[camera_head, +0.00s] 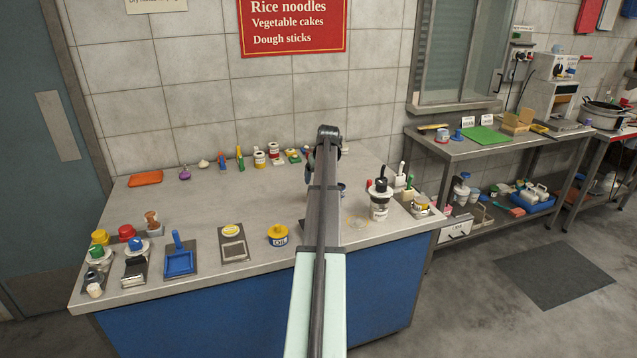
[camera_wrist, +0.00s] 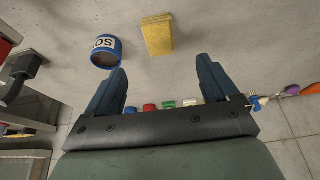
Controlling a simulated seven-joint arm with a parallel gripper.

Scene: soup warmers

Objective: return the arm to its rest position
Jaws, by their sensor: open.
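My arm (camera_head: 325,215) reaches out over the steel counter (camera_head: 205,195) in the head view and hides most of my gripper there. In the wrist view my gripper (camera_wrist: 162,65) has its two dark blue fingers spread wide, with nothing between them.
An orange tray (camera_head: 146,178) lies at the back left. Bare counter shows at centre left.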

